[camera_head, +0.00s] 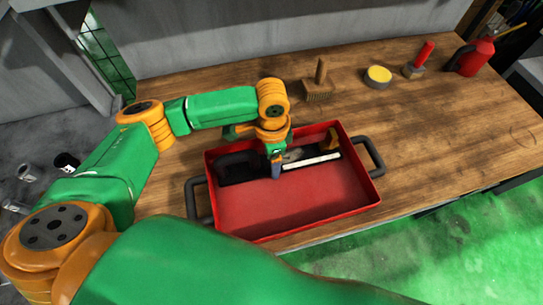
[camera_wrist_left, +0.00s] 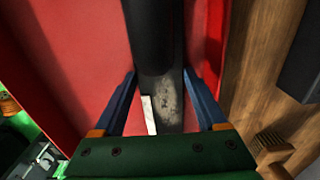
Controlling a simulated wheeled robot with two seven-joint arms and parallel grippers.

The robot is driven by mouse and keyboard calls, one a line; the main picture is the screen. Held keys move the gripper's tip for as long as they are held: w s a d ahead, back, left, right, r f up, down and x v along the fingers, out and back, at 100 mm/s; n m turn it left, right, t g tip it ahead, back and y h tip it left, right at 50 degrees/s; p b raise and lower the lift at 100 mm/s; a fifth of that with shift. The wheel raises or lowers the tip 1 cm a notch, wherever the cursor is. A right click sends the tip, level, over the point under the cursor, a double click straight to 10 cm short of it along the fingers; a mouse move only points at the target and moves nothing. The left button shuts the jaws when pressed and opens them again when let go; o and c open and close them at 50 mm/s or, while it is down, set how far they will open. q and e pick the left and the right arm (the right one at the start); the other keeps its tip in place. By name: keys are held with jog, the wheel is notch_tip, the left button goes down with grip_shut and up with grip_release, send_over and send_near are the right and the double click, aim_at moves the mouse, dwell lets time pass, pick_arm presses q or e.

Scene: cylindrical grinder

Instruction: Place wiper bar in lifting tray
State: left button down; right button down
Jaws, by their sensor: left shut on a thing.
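The red lifting tray (camera_head: 290,208) sits on the wooden bench, with a dark handle at each end. My left gripper (camera_head: 276,172) reaches down into it near the back wall. Its blue fingers (camera_wrist_left: 159,80) stand either side of a dark bar, which I take as the wiper bar (camera_wrist_left: 158,40), and are shut on it. In the head view, dark parts and a white strip (camera_head: 312,162) lie along the tray's back side, partly hidden by the gripper. I cannot tell whether the bar touches the tray floor. My right gripper is not in view.
Behind the tray stand a brush (camera_head: 318,88), a yellow round tin (camera_head: 378,76), a red-handled tool (camera_head: 420,62) and a red oil can (camera_head: 474,56). The bench right of the tray is clear.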

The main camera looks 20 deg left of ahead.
pick_arm(q)
grip_release()
notch_tip(320, 180, up, 12)
jog(key=shift+r, duration=0.15)
jog(key=shift+d, duration=0.1)
